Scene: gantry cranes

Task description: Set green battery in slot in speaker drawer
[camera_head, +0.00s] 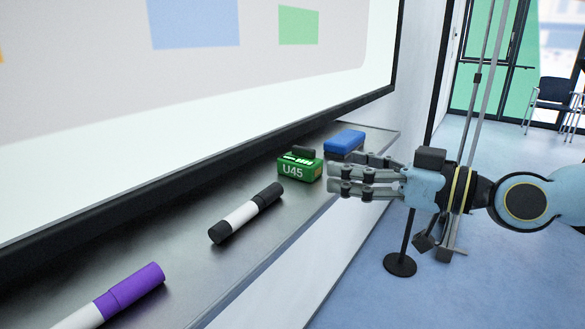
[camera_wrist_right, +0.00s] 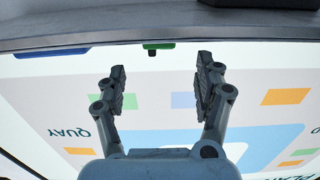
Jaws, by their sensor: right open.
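The green battery (camera_head: 300,168), a green block marked U45 with a black part on top, sits on the grey ledge under the whiteboard. Its green edge also shows at the top of the right wrist view (camera_wrist_right: 158,46). My right gripper (camera_head: 336,178) is just to the right of the battery, fingers pointing left toward it, open and empty. In the right wrist view my gripper fingers (camera_wrist_right: 160,72) are spread apart with nothing between them, and the battery's edge shows beyond their tips. My left gripper is out of view. No speaker drawer or slot is in view.
A blue eraser (camera_head: 344,142) lies on the ledge (camera_head: 190,235) just beyond the battery. A black-and-white marker (camera_head: 246,212) and a purple marker (camera_head: 130,288) lie nearer. A black round-based post (camera_head: 400,264) stands on the blue floor.

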